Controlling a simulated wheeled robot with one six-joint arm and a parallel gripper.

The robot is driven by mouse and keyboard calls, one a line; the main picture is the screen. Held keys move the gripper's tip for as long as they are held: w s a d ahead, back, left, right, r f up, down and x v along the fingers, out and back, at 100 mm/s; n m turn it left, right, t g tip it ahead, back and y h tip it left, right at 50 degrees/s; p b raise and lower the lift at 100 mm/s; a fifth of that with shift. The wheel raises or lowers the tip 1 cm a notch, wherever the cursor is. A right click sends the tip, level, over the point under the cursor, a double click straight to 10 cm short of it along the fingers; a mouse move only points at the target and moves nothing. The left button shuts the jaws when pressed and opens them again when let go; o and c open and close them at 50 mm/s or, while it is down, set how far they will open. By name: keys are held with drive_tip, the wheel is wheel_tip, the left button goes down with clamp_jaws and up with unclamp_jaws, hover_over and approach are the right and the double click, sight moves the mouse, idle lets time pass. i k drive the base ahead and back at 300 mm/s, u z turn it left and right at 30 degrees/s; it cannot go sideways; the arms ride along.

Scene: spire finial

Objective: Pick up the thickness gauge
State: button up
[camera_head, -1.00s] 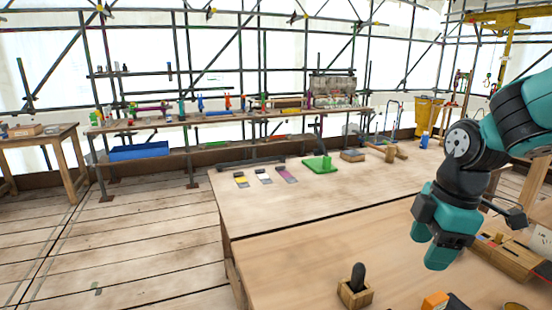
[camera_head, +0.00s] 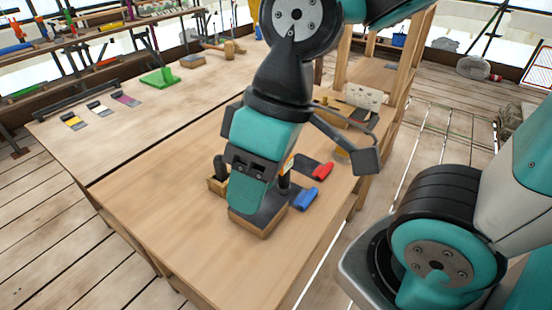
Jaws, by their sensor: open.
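My gripper (camera_head: 248,192), teal and black, points down over the near wooden table (camera_head: 175,220). Its jaws are open; I see nothing held between them, though the gripper's own body hides part of that space. A small orange thing (camera_head: 288,163) shows behind the gripper, mostly hidden. I cannot tell which of these is the thickness gauge.
On the far table (camera_head: 150,115) lie a green piece (camera_head: 159,77) and yellow, white and magenta-marked pieces. The near table's front left is clear.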

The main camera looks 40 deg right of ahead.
sight(284, 186)
drive_tip(key=k, duration=1.2)
drive_tip(key=z, duration=0.35)
drive_tip(key=i, duration=0.7)
